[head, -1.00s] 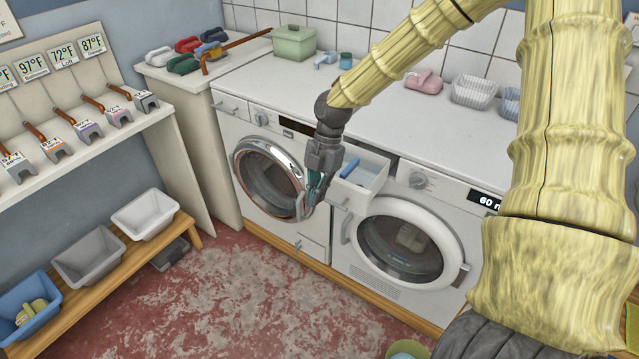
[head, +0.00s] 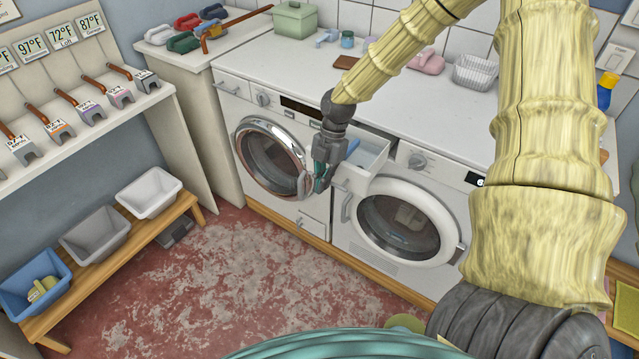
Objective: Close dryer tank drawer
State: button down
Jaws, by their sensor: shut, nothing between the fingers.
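The dryer tank drawer (head: 371,161) is a white, open-topped drawer pulled out from the upper left of the right-hand machine, the dryer (head: 450,190). A small blue part (head: 352,147) shows at its left side. My gripper (head: 319,184) is shut and empty, pointing down at the left of the drawer's front. Its dark body covers part of the drawer's left edge. I cannot tell whether it touches the drawer. The fingertips appear in front of the washer door's right rim.
The washer (head: 268,155) with a chrome-rimmed round door stands left of the dryer. A white countertop (head: 390,115) runs above both, with a green box (head: 294,18) and a white basket (head: 476,72). A wooden bench (head: 60,312) with tubs stands left. The red floor (head: 220,270) between is clear.

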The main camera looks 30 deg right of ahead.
aim_at(352, 148)
jog(key=shift+d, duration=0.1)
jog(key=w+d, duration=0.2)
jog(key=d, duration=0.4)
jog(key=w+d, duration=0.3)
jog(key=d, duration=0.3)
jog(key=w+d, duration=0.2)
jog(key=d, duration=0.4)
jog(key=shift+w+b, duration=0.2)
jog(key=shift+b, duration=0.2)
jog(key=shift+w+d+r, duration=0.1)
jog(key=shift+r, duration=0.05)
jog(key=shift+d, duration=0.1)
jog(key=a, duration=0.1)
jog(key=s+a, duration=0.1)
jog(key=a+f, duration=0.1)
jog(key=shift+s, duration=0.25)
jog(key=shift+a+r, duration=0.3)
jog(key=b+v, duration=0.2)
jog(key=v, duration=0.6)
jog(key=shift+r, duration=0.2)
jog(key=shift+r+b, duration=0.3)
jog(key=shift+r, duration=0.25)
